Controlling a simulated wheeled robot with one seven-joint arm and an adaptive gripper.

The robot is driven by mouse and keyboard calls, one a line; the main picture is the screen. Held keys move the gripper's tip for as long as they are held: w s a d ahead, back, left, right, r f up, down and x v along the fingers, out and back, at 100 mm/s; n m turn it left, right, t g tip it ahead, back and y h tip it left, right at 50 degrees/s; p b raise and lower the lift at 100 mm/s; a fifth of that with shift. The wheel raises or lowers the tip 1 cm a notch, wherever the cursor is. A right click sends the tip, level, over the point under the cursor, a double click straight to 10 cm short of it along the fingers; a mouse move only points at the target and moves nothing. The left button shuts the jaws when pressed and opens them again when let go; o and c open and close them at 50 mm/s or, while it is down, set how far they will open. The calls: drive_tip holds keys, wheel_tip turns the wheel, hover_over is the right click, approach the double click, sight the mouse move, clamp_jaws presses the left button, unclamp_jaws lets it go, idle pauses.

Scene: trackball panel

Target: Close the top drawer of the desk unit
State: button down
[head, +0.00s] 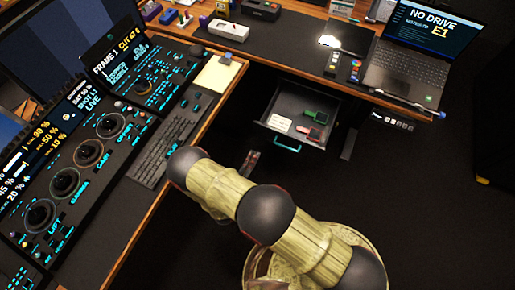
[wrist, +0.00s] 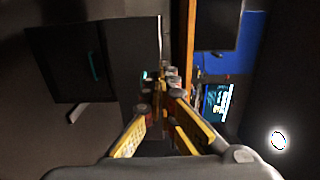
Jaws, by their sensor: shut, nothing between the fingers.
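The top drawer (head: 295,107) of the desk unit is pulled out under the desk, open at the top, with a teal handle (head: 285,144) on its front. It holds a white card and a green and a red item. My gripper (head: 251,157) shows only in part past my arm, left of the drawer handle. In the sideways wrist view, my gripper (wrist: 163,76) has its fingertips together and empty. A small teal bit, likely the top handle, shows beside the tips; contact cannot be told. A lower dark front with a teal handle (wrist: 95,66) appears at left.
The desk (head: 285,55) runs above the drawer, with a laptop (head: 415,55) at right. A control panel (head: 75,165) and a keyboard (head: 165,150) line the left wing. Dark floor lies open to the right.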

sight(268, 128)
drive_tip(key=b+x, duration=0.3)
drive_tip(key=x, duration=0.9)
drive_tip(key=shift+w+d+f+b, duration=0.1)
drive_tip(key=shift+w+d+b, duration=0.05)
drive_tip(key=shift+w+b, duration=0.15)
drive_tip(key=shift+w, duration=0.1)
